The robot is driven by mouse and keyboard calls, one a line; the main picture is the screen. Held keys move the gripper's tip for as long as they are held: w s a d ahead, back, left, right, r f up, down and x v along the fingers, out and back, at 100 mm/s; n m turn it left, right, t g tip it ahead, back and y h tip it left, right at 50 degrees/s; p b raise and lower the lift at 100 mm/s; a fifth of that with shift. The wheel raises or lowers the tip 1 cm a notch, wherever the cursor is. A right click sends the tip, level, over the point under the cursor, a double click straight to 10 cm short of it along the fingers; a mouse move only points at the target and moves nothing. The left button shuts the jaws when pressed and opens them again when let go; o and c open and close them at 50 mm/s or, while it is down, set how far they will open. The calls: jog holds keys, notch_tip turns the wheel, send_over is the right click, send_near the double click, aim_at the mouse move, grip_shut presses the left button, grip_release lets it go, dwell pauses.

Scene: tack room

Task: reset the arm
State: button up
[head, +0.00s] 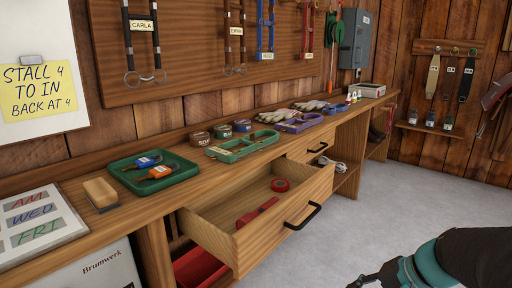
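My arm (480,256) comes in at the lower right corner in black and teal. It reaches left over the grey floor, in front of the workbench and apart from it. My gripper (366,281) is at the bottom edge, mostly cut off by the frame. Only a dark part of it shows, so I cannot tell whether it is open or shut, or whether it holds anything.
An open drawer (222,203) juts from the workbench, left of my arm, with a red tape roll (280,185) and a red item inside. A green tray (124,181) and several tack items line the bench top. The floor (400,187) at right is clear.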

jog(key=s+a+r+n+t+h+p, duration=0.1)
jog(key=s+a+r+n+h+p, duration=0.5)
jog(key=s+r+n, duration=0.3)
notch_tip(320, 180, up, 3)
jog(key=shift+a+f+t, duration=0.15)
jog(key=shift+a+t, duration=0.25)
